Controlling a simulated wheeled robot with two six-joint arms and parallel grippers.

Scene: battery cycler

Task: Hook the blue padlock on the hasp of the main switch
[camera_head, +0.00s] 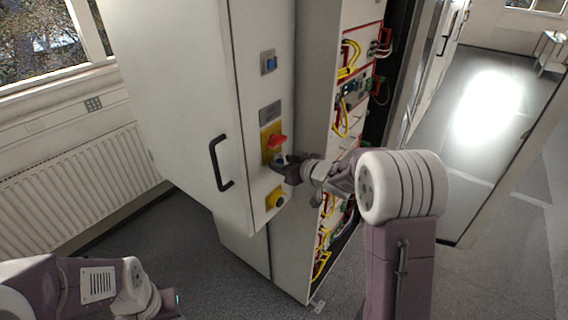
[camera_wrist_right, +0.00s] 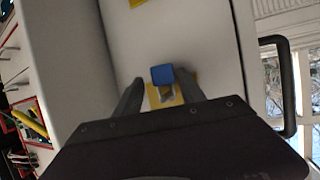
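The main switch has a red handle (camera_head: 277,141) on a yellow plate (camera_head: 265,147) on the tall cabinet's front. My right gripper (camera_head: 283,164) is just below the handle, close to the panel. In the right wrist view the blue padlock (camera_wrist_right: 162,75) shows between and just beyond the fingertips, with its grey shackle (camera_wrist_right: 167,92) in front of a yellow plate (camera_wrist_right: 153,98). Gaps show between padlock and fingers, so this gripper looks open. I cannot tell whether the shackle is through the hasp. My left gripper (camera_head: 172,300) is low at the left, mostly cut off.
A black door handle (camera_head: 219,162) stands out left of the switch. A yellow-plated knob (camera_head: 276,198) is below, and a blue control on a grey plate (camera_head: 268,63) is above. Open wiring bays (camera_head: 345,105) lie right of the panel. The floor (camera_head: 225,295) in front is clear.

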